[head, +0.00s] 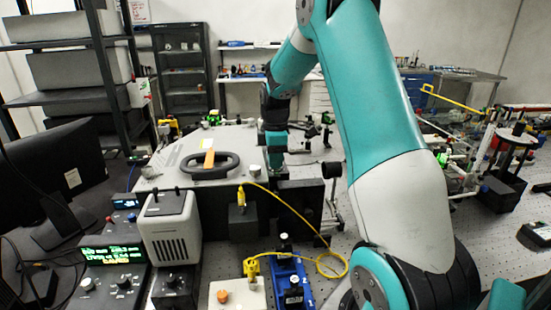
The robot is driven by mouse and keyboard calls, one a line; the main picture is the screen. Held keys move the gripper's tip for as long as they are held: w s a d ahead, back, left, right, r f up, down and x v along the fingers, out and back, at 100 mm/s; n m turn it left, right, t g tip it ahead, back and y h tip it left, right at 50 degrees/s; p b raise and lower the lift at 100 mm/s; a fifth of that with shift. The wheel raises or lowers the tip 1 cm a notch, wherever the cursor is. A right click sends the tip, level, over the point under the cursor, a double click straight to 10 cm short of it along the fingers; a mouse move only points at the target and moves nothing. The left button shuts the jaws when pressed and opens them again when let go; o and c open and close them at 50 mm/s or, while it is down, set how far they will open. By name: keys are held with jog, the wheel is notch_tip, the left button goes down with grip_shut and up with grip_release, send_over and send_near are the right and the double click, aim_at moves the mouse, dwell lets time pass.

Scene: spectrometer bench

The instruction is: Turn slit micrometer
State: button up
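The grey spectrometer housing (168,178), with a black handle (208,172) on its lid, stands left of centre on the bench. A small silver knob (254,171) sits at the right end of its top; I cannot tell whether it is the slit micrometer. My gripper (275,166) points down at the housing's right end, just right of that knob. The fingertips are too small and dark to tell open from shut, or whether they touch anything. No micrometer scale can be made out.
A beige lamp box (170,229) and lit readouts (113,254) stand front left. A dark monitor (55,175) is at left. The perforated bench (400,245) is partly bare behind my arm.

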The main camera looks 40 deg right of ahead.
grip_shut()
jog(key=m, duration=0.4)
jog(key=shift+r+m, duration=0.1)
jog(key=shift+m, duration=0.2)
jog(key=m, duration=0.5)
jog(key=shift+p, duration=0.3)
jog(key=m, duration=0.9)
jog(key=shift+m, duration=0.4)
